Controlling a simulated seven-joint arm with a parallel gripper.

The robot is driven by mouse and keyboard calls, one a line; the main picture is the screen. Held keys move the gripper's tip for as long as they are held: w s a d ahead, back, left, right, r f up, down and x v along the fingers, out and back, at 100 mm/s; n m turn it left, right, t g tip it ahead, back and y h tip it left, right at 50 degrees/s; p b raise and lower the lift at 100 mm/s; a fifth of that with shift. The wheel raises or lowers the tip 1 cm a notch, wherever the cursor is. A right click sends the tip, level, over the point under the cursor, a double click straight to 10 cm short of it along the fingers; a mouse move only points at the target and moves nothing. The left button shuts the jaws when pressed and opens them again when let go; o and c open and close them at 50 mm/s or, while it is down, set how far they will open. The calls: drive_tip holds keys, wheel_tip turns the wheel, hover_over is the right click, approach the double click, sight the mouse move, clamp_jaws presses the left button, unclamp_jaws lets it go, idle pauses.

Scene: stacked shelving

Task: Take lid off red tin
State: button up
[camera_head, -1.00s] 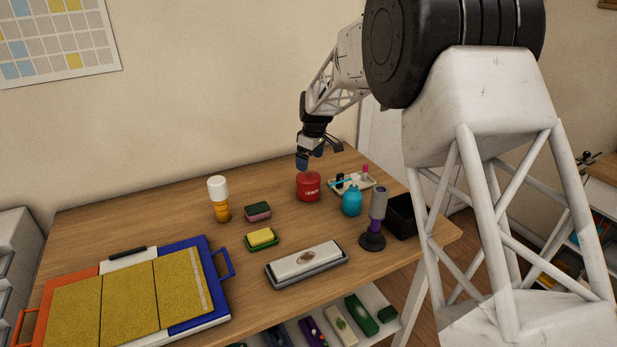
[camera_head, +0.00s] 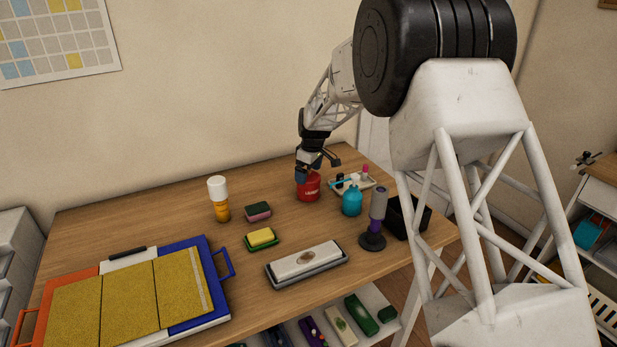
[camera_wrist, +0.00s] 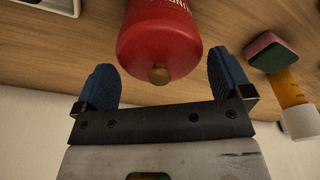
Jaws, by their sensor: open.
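The red tin (camera_head: 309,190) stands upright on the wooden table, towards the back right. In the wrist view its red lid (camera_wrist: 158,48) with a round brown knob (camera_wrist: 159,74) faces the camera. My gripper (camera_head: 308,174) is at the top of the tin in the head view and partly hides the lid. In the wrist view my gripper (camera_wrist: 162,82) is open, with one blue finger on each side of the lid and knob. Gaps show between both fingers and the lid, and nothing is held.
A blue bottle (camera_head: 352,202) and a small tray (camera_head: 369,186) stand close to the tin's right. A white-capped orange bottle (camera_head: 220,206) and a pink-green sponge (camera_head: 258,212) are to its left. The table in front of the tin is partly clear.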

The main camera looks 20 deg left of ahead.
idle(0.5)
drive_tip(key=c, duration=1.1)
drive_tip(key=shift+f, duration=0.1)
drive_tip(key=shift+c, duration=0.4)
